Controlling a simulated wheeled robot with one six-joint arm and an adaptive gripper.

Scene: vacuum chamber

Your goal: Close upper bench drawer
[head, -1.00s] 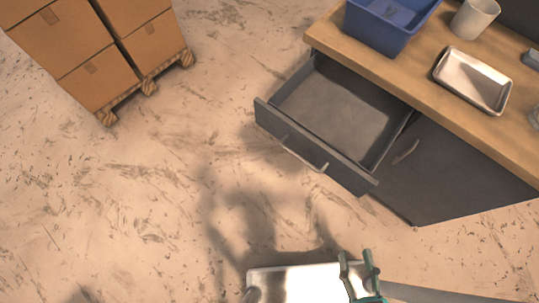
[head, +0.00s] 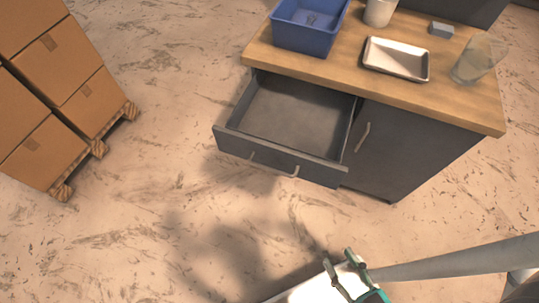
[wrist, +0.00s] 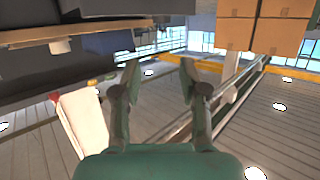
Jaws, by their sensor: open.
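The upper bench drawer (head: 278,163) is dark grey with a bar handle on its front. It stands pulled out of the bench (head: 425,105), and its inside looks empty. My gripper (head: 341,268) is at the bottom of the head view, in front of the bench and apart from the drawer. Its two fingers also show in the wrist view (wrist: 160,80), spread wide with nothing between them. The drawer cannot be made out for sure in the wrist view.
On the bench top are a blue bin (head: 305,30), a white cup (head: 379,11), a metal tray (head: 397,60), a clear container (head: 478,60) and a small grey block (head: 441,29). A closed cabinet door (head: 390,150) is right of the drawer. Boxes (head: 50,90) on a pallet stand left. Floor between is clear.

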